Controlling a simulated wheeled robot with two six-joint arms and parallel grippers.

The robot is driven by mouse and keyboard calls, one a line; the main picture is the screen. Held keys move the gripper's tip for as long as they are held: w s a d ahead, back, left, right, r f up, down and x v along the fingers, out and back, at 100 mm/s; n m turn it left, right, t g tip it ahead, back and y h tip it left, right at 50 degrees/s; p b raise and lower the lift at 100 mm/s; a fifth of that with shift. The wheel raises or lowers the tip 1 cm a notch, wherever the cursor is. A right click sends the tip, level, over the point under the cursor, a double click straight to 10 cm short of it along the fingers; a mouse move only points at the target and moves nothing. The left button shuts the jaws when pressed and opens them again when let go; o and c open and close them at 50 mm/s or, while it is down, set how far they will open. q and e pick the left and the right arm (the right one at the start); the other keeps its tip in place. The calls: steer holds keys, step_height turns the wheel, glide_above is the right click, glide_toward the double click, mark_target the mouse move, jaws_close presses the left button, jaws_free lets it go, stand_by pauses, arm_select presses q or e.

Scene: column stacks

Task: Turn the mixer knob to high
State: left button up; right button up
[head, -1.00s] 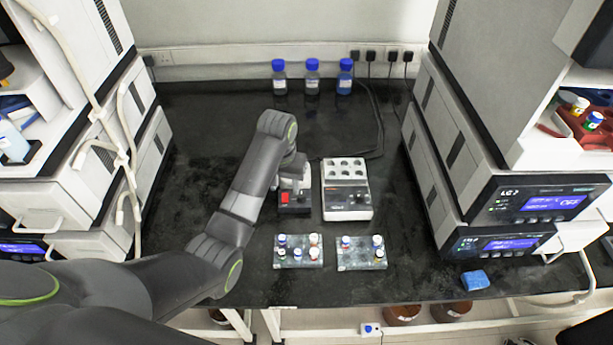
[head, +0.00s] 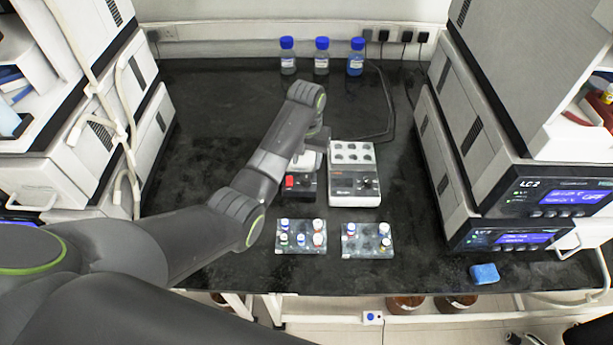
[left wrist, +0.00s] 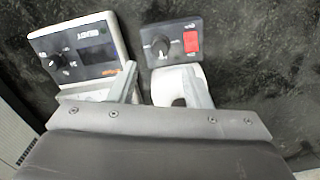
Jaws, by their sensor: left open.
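The mixer (head: 303,191) is a small dark-fronted unit with a red switch, partly hidden by my left arm in the head view. In the left wrist view its front panel (left wrist: 175,42) shows the red switch (left wrist: 190,42) and a dark knob (left wrist: 160,46) with a light pointer mark. I cannot read the knob's setting. A white round part of the mixer (left wrist: 170,88) lies below the panel in that view. My left gripper (left wrist: 161,84) is open, its fingers reaching toward the devices, near the white part and apart from the knob. My right gripper is not in view.
A white block heater (head: 352,156) with its own knob stands right of the mixer. Two vial racks (head: 301,236) (head: 367,241) lie in front. Blue-capped bottles (head: 322,56) stand at the back. Instrument stacks (head: 487,150) flank the bench; a blue sponge (head: 484,274) lies front right.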

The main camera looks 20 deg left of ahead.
mark_target(306, 178)
arm_select(q)
step_height(306, 178, down, 8)
steer(key=shift+r, duration=0.1)
stand_by(0.4)
jaws_close()
